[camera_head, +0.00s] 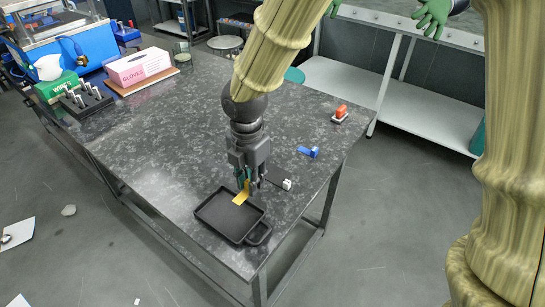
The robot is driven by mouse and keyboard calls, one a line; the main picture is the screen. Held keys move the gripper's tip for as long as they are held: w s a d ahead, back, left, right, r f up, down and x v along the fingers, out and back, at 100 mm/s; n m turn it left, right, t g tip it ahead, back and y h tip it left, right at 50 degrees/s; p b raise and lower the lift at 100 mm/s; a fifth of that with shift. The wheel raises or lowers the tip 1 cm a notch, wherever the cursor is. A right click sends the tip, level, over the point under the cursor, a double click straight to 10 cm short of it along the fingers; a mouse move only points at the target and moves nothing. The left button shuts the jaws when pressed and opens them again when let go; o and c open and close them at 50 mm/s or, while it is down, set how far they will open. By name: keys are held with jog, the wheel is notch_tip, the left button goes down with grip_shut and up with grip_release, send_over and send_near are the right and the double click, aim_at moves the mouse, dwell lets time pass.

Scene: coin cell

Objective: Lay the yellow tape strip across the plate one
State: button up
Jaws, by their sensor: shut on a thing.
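The yellow tape strip (241,197) hangs from my gripper (246,186), which is shut on it and points down. The strip's lower end shows over the back right part of a black rectangular tray-like plate (218,215) with a raised rim and a handle at its right front. I cannot tell whether the strip touches the plate. The plate lies near the front edge of the dark stone-topped table (180,125). The fingers hide the strip's upper part.
A small white-ended item (287,184) lies just right of my gripper. A blue item (308,151) and an orange-topped block (340,114) lie farther right. A gloves box (139,68), a green wipes box (57,86) and a rack (85,100) stand back left. The table's middle is clear.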

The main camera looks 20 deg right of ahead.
jog(key=d, duration=0.2)
jog(key=d+r, duration=0.1)
jog(key=shift+w+p, duration=0.3)
jog(key=shift+p, duration=0.05)
jog(key=p, duration=0.2)
send_over(279, 168)
jog(key=a, duration=0.1)
jog(key=shift+s+a+f, duration=0.1)
jog(key=shift+s+f, duration=0.1)
jog(key=shift+f, duration=0.3)
jog(key=shift+s+a+f, duration=0.1)
jog(key=shift+s+f, duration=0.05)
jog(key=shift+f, duration=0.35)
jog(key=shift+d+r, duration=0.15)
jog(key=shift+d, duration=0.25)
jog(key=shift+w+d, duration=0.15)
jog(key=shift+d, duration=0.05)
jog(key=shift+w+f, duration=0.4)
jog(key=shift+f, duration=0.15)
jog(key=shift+s+f+p, duration=0.25)
jog(key=shift+f+p, duration=0.3)
jog(key=shift+f, duration=0.55)
jog(key=shift+w+f, duration=0.2)
jog(key=shift+f, duration=0.2)
jog(key=shift+s, duration=0.1)
